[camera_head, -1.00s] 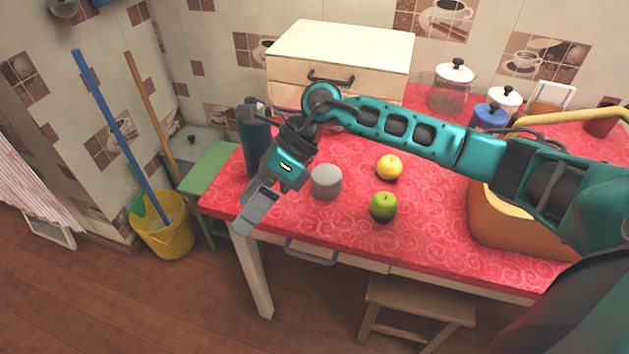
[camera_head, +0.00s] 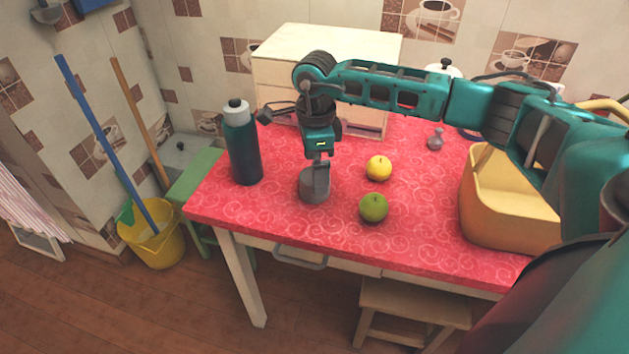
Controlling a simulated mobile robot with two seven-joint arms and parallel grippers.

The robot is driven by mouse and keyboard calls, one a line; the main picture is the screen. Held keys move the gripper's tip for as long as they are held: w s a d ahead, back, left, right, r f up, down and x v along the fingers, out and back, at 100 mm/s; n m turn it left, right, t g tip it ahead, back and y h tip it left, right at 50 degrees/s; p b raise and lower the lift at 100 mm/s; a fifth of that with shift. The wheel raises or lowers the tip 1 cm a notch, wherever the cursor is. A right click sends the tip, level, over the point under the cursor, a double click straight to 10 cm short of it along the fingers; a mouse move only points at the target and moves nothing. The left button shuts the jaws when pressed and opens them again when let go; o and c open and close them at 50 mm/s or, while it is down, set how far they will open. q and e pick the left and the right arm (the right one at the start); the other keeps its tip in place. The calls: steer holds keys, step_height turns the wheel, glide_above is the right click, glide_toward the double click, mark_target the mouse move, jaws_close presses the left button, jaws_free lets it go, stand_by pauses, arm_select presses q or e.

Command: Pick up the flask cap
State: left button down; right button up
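The flask cap (camera_head: 308,192), a grey rounded cup shape, is on the red counter left of the fruit. My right gripper (camera_head: 317,180) points down over it, with a grey finger overlapping the cap's near side and hiding part of it. The other finger is hidden, so I cannot tell whether the fingers are closed on the cap. The flask (camera_head: 243,150), dark teal with a grey and white top, stands upright to the left of the cap. My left gripper is out of view.
A yellow apple (camera_head: 378,168) and a green apple (camera_head: 374,208) lie just right of the cap. A cream drawer box (camera_head: 325,55) stands behind my gripper. A yellow-orange basket (camera_head: 505,215) is at right, near a small grey object (camera_head: 436,139). The front left counter is bare.

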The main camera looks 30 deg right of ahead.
steer(key=f, duration=0.5)
steer(key=shift+w+f, duration=0.2)
steer(key=shift+w, duration=0.1)
steer(key=c, duration=1.1)
